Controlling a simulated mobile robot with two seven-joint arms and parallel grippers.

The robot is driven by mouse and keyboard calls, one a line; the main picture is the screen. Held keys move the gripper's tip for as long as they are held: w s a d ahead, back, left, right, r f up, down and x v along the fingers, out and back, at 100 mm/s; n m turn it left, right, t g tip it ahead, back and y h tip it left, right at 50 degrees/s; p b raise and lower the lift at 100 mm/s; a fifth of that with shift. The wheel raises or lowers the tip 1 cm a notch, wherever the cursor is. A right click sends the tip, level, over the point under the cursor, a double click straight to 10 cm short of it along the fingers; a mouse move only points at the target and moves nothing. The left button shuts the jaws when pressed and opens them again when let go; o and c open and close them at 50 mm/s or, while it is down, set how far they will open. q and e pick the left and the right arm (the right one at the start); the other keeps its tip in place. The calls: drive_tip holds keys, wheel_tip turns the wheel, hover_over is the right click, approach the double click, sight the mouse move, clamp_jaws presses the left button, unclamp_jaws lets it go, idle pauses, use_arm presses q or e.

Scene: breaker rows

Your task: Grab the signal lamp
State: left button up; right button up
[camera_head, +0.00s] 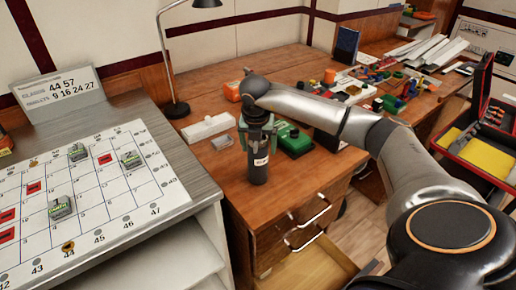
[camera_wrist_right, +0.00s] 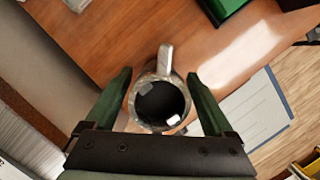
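The task's signal lamp appears to be the dark cylinder with a pale label (camera_head: 258,168), upright near the desk's front edge. In the right wrist view a round object with a grey rim, dark centre and light handle-like part (camera_wrist_right: 158,103) sits between the fingers; it seems to be the same thing seen from above. My right gripper (camera_head: 258,138) points down over it, its green fingers on either side. In the wrist view the fingers (camera_wrist_right: 158,75) are spread around it, with slim gaps visible. My left gripper is not in view.
A green box (camera_head: 294,140) stands close behind on the right of the wooden desk (camera_head: 205,165). A gridded board (camera_head: 95,190) fills the left. Clutter covers the far desk.

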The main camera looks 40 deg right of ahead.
clamp_jaws()
idle(0.5)
drive_tip(key=shift+r, duration=0.1)
